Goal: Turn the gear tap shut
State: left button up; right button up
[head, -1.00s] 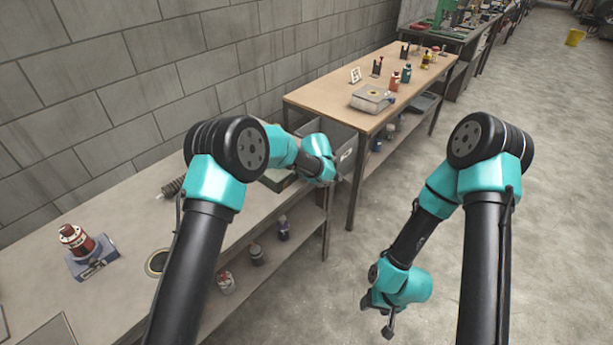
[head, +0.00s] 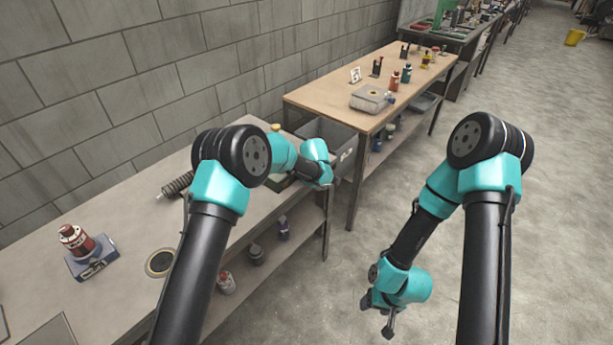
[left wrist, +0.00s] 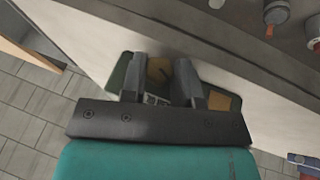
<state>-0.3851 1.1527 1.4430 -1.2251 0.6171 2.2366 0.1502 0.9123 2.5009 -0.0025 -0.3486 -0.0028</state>
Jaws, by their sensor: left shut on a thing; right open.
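In the left wrist view, a round brass-coloured part (left wrist: 160,68) shows between my left gripper's fingers (left wrist: 164,72); I take it for part of the gear tap. It sits over a green base (left wrist: 119,73), mostly covered by the fingers. The left gripper is shut on it, though exact contact is hard to see. In the head view, my left arm hides most of this spot; only a sliver of the dark green base (head: 283,183) shows at the bench's far end. My right gripper (head: 389,326) hangs open and empty over the floor, right of the bench.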

pick_arm(q)
jog(key=shift+w, duration=0.1)
jog(key=shift+d+r+g+y, duration=0.1)
jog(key=shift+g+y, duration=0.4)
jog(key=shift+w+d+m+g+y, duration=0.15)
jog(key=shift+m+g+y, duration=0.1)
jog(key=shift+g+y, duration=0.45)
jog(key=shift+w+a+m+g+y, duration=0.1)
jog(key=shift+m+g+y, duration=0.15)
jog(key=shift+g+y, duration=0.4)
jog(key=o, duration=0.6)
jog(key=shift+o, duration=0.2)
jog(key=shift+s+d, duration=0.1)
jog(key=v, duration=1.7)
jog(key=shift+r, duration=0.2)
